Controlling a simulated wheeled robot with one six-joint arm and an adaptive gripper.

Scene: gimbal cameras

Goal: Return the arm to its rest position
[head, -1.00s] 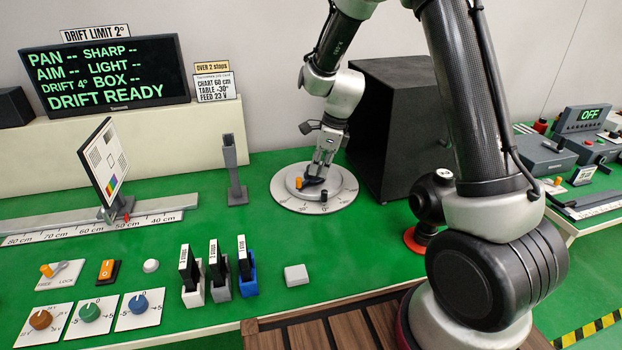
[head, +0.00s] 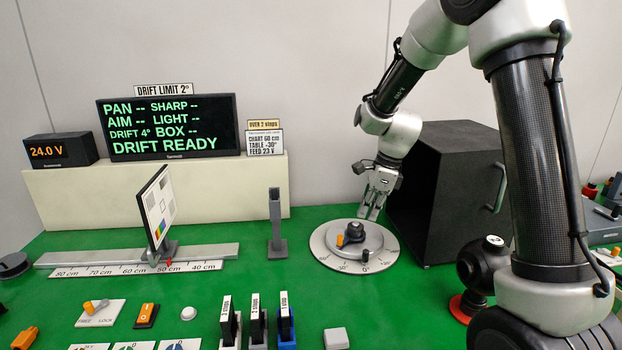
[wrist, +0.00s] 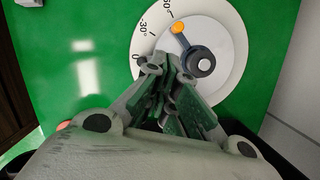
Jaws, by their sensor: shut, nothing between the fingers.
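My gripper (head: 373,212) is shut and empty. In the head view it points down just above the far right part of the round turntable (head: 330,259). The turntable carries a dark knob (head: 355,229) and an orange-tipped lever (head: 340,240). In the wrist view my gripper's fingers (wrist: 172,72) are together, in front of the turntable's white dial (wrist: 237,75). The orange tip (wrist: 180,27) and dark knob (wrist: 203,63) lie beyond the fingers. My arm rises from the right of the head view and bends over toward the turntable.
A black box (head: 455,165) with a handle stands close to the right of my gripper. A grey post (head: 276,225) and a test chart (head: 158,208) on a ruler rail stand to the left. Several switches and three labelled filter holders line the front. The monitor reads DRIFT READY.

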